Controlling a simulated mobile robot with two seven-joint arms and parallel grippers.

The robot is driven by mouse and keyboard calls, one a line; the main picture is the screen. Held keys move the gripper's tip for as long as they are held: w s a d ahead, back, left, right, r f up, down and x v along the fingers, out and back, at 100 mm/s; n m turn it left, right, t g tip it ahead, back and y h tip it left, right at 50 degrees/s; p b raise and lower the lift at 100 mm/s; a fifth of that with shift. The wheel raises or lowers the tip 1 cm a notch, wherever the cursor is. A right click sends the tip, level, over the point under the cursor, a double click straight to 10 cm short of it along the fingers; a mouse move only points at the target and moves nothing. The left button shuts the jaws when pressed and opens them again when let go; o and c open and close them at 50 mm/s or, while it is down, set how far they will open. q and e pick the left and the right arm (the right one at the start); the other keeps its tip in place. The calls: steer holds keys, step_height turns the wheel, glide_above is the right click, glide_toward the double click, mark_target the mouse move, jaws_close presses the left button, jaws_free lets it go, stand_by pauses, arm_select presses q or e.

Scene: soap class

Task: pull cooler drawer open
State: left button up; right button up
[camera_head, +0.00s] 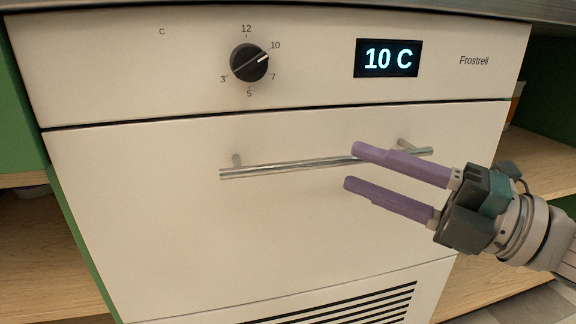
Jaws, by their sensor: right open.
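The cooler drawer (200,235) has a plain cream front and sits flush under the control panel, so it looks shut. A silver bar handle (270,170) runs across its upper part on two short posts. My right gripper (350,167) comes in from the right with two purple fingers spread apart, open and empty. The upper finger overlaps the handle's right half in the picture and the lower finger lies below the bar. I cannot tell whether either finger touches the handle. My left gripper is not in view.
The control panel (140,70) has a black dial (249,62) and a display (388,58) reading 10 C. A vent grille (350,308) is below the drawer. Open wooden shelves (535,165) stand to the right, with others at left. A counter edge (440,8) runs along the top.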

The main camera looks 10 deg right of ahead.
mark_target(346, 164)
steer(key=x, duration=0.4)
steer(key=shift+b, duration=0.3)
jaws_close()
stand_by(1.1)
